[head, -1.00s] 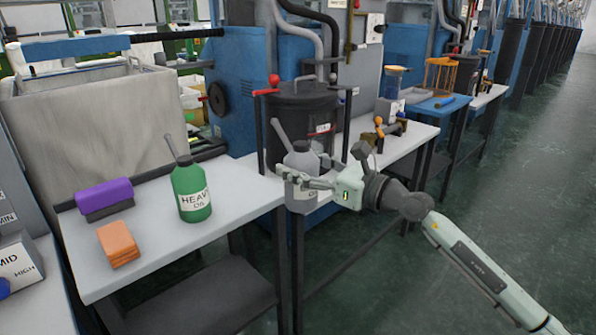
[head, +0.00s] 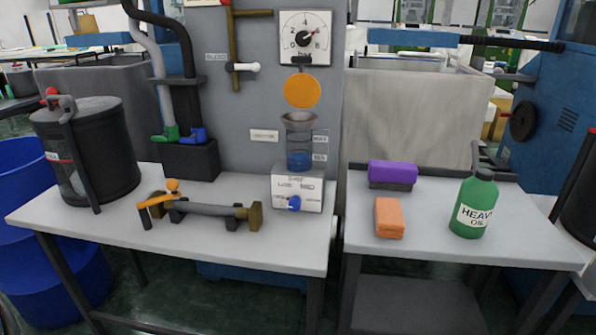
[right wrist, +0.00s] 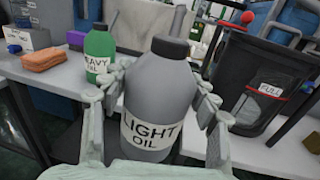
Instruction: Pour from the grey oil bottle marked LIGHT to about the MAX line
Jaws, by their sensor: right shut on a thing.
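The grey bottle marked LIGHT OIL (right wrist: 158,95) fills the middle of the right wrist view, black cap and grey spout at its top. My right gripper (right wrist: 160,82) is shut on it, a finger on each side. In the head view, a clear cup with a funnel on top (head: 299,122) stands against the grey panel, with blue at its bottom. Small labels, seemingly MAX (head: 320,138) and MIN (head: 320,158), sit beside it. An orange disc (head: 301,91) is above the funnel. My left gripper is in neither current view.
Below the cup is a white box with a blue knob (head: 294,203). A green HEAVY OIL bottle (head: 474,204), orange block (head: 389,218) and purple block (head: 392,174) stand on the right table. A bar on brackets (head: 205,209) and black bin (head: 88,150) occupy the left table.

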